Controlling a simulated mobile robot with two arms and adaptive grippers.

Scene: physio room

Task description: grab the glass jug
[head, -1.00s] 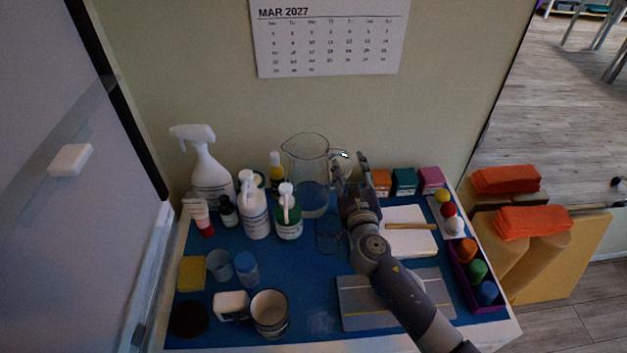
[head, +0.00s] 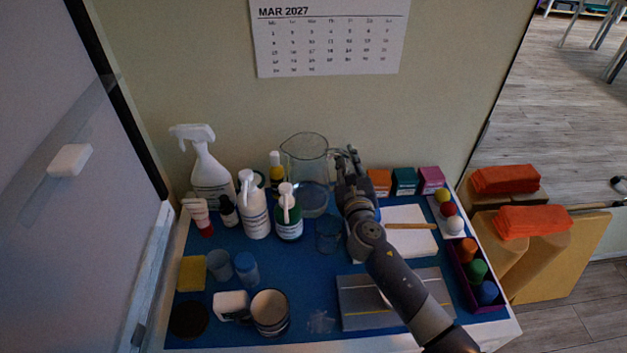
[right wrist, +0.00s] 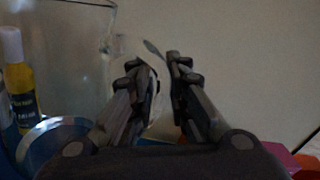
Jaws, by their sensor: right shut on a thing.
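The clear glass jug (head: 307,160) stands upright at the back of the blue table top, near the wall. Its handle is on its right side. My right gripper (head: 346,160) is at the handle, shut on it, with the arm reaching in from the front right. In the right wrist view the jug (right wrist: 75,70) fills the left side, and the fingers (right wrist: 162,75) stand on either side of the handle, with a small gap seen between their tips. The handle is largely hidden by the fingers. My left gripper is not in view.
A white pump bottle (head: 254,213), a green-labelled bottle (head: 288,222) and a yellow bottle (head: 276,172) stand close left of the jug. A small blue-tinted glass (head: 329,235) is in front. Small orange, teal and pink boxes (head: 404,181) stand to the right. The wall is close behind.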

